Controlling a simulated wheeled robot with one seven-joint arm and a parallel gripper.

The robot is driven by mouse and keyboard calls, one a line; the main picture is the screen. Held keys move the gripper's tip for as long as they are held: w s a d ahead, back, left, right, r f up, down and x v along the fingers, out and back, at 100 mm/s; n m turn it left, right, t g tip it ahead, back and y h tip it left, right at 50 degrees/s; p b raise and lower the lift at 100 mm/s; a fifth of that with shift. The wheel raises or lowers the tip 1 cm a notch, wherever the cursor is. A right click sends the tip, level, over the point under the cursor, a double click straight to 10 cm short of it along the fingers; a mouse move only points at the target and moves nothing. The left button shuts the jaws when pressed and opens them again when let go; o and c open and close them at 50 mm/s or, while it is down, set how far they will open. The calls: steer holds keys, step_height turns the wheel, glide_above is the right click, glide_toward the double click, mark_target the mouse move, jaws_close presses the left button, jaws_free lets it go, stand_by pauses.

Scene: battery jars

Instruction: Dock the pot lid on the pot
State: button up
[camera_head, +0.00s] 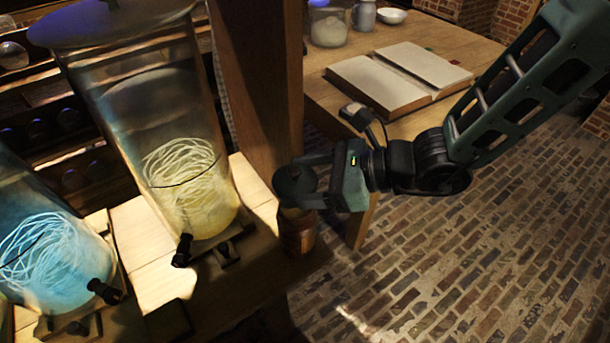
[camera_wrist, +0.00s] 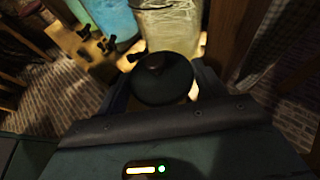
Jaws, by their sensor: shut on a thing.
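The pot lid (camera_head: 295,181) is a dark green disc with a small knob. My gripper (camera_head: 305,183) is shut on it, with the fingers at its sides. In the wrist view the lid (camera_wrist: 162,80) sits between the two fingers of my gripper (camera_wrist: 160,88). The pot (camera_head: 297,232) is a brownish jar on the right end of the wooden bench, directly below the lid in the head view. The lid and fingers hide the pot's rim, so I cannot tell whether the lid touches it. In the wrist view the lid covers most of the pot.
A tall glass jar with yellow coils (camera_head: 185,185) and a black tap stands left of the pot. A blue-lit jar (camera_head: 50,265) stands farther left. A wooden post (camera_head: 262,80) rises behind the pot. A table with an open book (camera_head: 385,95) is at the back right.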

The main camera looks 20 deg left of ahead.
steer(key=shift+f+b, duration=1.4)
steer(key=shift+f, duration=1)
steer(key=shift+b, duration=0.4)
steer(key=shift+f+b, duration=0.6)
steer(key=o, duration=0.7)
steer(key=p+v, duration=0.4)
steer(key=v, duration=0.7)
